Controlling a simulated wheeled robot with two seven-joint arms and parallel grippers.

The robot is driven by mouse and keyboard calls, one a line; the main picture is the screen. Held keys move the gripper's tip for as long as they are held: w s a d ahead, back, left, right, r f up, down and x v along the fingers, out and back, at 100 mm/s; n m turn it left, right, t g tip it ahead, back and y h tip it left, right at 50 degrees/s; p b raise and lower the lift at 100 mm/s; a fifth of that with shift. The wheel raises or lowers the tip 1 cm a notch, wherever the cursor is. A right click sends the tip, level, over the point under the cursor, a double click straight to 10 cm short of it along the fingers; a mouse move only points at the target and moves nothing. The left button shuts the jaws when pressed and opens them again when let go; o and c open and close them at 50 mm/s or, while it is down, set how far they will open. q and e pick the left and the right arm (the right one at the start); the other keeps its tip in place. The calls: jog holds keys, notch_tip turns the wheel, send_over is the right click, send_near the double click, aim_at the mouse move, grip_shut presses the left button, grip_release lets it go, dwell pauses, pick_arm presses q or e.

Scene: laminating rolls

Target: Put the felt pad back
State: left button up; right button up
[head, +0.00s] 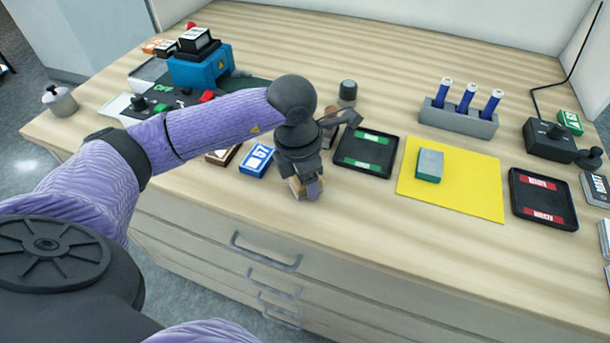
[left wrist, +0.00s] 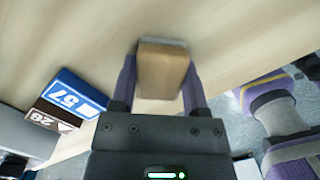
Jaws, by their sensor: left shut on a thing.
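My left gripper (head: 307,190) is shut on a tan block with a thin grey layer (left wrist: 163,70), which looks like the felt pad. The block sits between both fingers in the left wrist view and shows only partly in the head view. The gripper is near the table's front edge, left of the green-marked tray. A grey and green block (head: 429,165) lies on a yellow mat (head: 475,190) right of that tray. My right gripper is not in view.
The black green-marked tray (head: 366,153) and a black red-marked tray (head: 543,198) look empty. A blue box marked 57 (head: 257,160) lies left of the gripper. A grey rack (head: 455,121) holds blue rolls behind the mat. A blue machine (head: 200,68) stands back left.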

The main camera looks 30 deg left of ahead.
pick_arm(q)
jog(key=o, duration=0.7)
jog(key=shift+f, duration=0.1)
jog(key=o, duration=0.4)
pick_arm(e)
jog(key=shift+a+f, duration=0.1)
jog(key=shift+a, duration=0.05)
pick_arm(q)
jog(key=shift+o, duration=0.2)
notch_tip(320, 180, up, 12)
jog(key=s+p, duration=0.1)
jog(key=p, duration=0.2)
jog(key=shift+a, duration=0.4)
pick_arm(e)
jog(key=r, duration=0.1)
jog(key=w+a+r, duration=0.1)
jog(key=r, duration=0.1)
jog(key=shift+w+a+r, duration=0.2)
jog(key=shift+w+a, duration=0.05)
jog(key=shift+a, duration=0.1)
pick_arm(q)
jog(key=shift+s, duration=0.1)
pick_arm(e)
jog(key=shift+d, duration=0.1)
